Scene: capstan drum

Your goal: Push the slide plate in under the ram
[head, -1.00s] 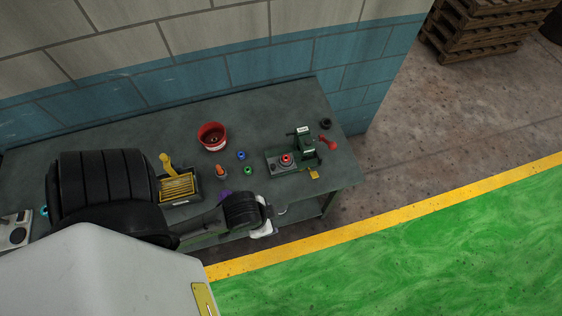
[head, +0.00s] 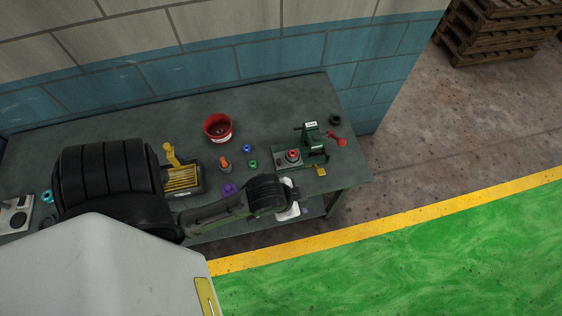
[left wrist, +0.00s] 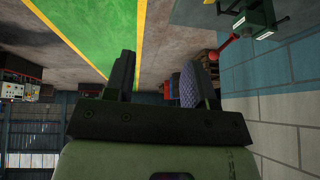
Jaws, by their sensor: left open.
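The green press (head: 311,140) stands near the right end of the bench, its ram column at the back right of its base. The grey slide plate (head: 281,159) lies on the base to the left of the column and carries a red ring (head: 293,155). In the left wrist view part of the green press (left wrist: 257,17) shows at the upper right, beyond the fingers. My left gripper (left wrist: 158,80) is open with nothing between its fingers. In the head view its arm ends at the bench's front edge, below the press; the fingertips cannot be made out there. My right gripper is not in view.
A red handle (head: 336,140) sticks out at the press's right, near a black ring (head: 335,119). A yellow piece (head: 321,172) sits at its front. Left are a red bucket (head: 218,128), small blue, green, orange and purple parts, and a yellow-slatted tray (head: 182,179). The bench's back is clear.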

